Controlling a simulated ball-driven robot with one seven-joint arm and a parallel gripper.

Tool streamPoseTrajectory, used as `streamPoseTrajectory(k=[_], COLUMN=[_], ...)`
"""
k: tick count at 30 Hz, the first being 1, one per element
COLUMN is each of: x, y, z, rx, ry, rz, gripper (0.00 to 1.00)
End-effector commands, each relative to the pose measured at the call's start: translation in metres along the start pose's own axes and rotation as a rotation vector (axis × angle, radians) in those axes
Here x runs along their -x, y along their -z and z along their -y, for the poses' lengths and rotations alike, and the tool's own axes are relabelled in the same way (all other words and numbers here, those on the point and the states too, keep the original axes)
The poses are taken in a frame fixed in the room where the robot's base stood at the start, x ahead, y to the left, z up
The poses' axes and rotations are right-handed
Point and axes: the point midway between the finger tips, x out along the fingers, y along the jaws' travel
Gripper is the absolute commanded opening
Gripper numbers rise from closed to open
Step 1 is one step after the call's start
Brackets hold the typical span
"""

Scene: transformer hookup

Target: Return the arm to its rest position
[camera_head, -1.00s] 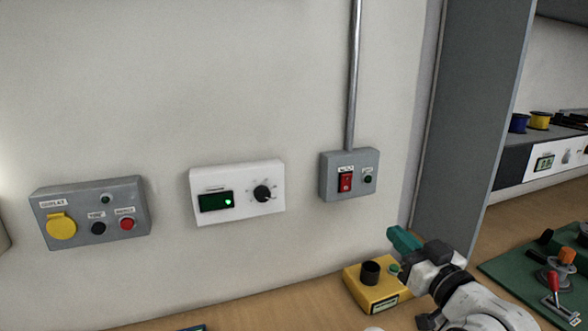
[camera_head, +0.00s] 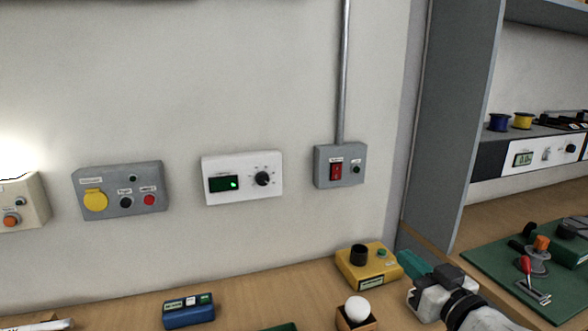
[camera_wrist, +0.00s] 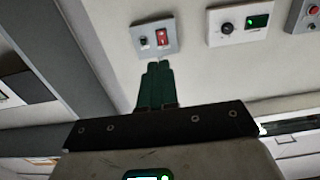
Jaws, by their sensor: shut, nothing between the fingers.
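My gripper (camera_head: 404,261) is at the lower right of the head view, beside the right edge of the yellow box and over the bench. Its green fingers are shut with nothing between them. In the wrist view my gripper (camera_wrist: 156,72) points toward the wall, its fingertips pressed together just below the grey switch box in the picture. The rest of my arm runs out of the head view at the bottom right.
A yellow box (camera_head: 369,268) with a black knob stands left of my gripper. A white ball-topped block (camera_head: 356,313) and a blue box (camera_head: 189,312) are on the bench. A grey switch box (camera_head: 340,167) hangs on the wall. A grey panel (camera_head: 440,120) rises behind my gripper.

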Motion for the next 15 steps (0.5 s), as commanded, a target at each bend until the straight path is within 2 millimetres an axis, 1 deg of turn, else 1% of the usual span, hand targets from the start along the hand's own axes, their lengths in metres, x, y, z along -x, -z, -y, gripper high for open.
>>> streamPoseTrajectory(k=[5, 8, 11, 14, 15], x=[0.012, 0.023, 0.037, 0.057, 0.068], y=[-0.032, -0.056, -0.084, -0.117, -0.132], z=[0.004, 0.007, 0.011, 0.015, 0.018], rx=[-0.016, -0.027, -0.043, -0.061, -0.069], ry=[-0.005, -0.009, -0.016, -0.026, -0.032], rz=[0.092, 0.161, 0.245, 0.350, 0.400], gripper=[0.00, 0.00, 0.00, 0.00, 0.00])
